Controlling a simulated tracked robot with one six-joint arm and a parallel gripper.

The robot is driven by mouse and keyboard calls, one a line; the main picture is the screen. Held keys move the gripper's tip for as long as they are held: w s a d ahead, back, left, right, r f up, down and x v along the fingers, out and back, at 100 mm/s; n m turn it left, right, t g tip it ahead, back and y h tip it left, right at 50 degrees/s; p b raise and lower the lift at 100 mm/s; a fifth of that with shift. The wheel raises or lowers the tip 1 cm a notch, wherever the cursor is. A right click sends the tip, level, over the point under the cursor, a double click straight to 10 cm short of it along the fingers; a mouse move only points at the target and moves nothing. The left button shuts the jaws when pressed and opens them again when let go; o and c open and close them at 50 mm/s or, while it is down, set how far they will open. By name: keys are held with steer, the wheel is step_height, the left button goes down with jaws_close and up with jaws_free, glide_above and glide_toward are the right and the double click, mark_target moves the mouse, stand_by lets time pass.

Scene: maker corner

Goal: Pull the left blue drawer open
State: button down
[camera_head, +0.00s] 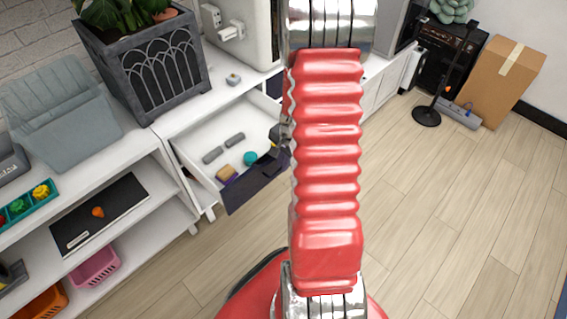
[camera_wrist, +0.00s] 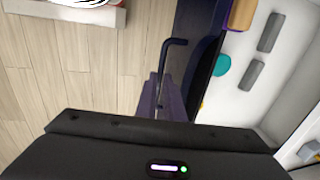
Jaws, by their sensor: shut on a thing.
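The left blue drawer stands pulled out of the white cabinet, its dark blue front (camera_head: 256,187) well forward and its white inside showing. In the wrist view the front (camera_wrist: 193,62) runs down the middle, with a dark bar handle (camera_wrist: 164,68) on its outer side. My gripper (camera_head: 268,163) is at the drawer front, partly hidden behind my red arm. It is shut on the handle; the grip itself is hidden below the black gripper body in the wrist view.
In the drawer lie grey bars (camera_head: 213,155), a teal round thing (camera_head: 250,158) and a tan block (camera_head: 227,174). A planter (camera_head: 150,65) stands on the cabinet. A shelf unit (camera_head: 150,220) is at left. Wooden floor (camera_head: 440,210) at right is clear.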

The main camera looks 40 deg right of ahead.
steer(key=c, duration=1.9)
jaws_free()
steer(key=shift+o, duration=0.2)
step_height(320, 180, up, 14)
steer(key=s, duration=0.2)
steer(key=shift+s+f, duration=0.25)
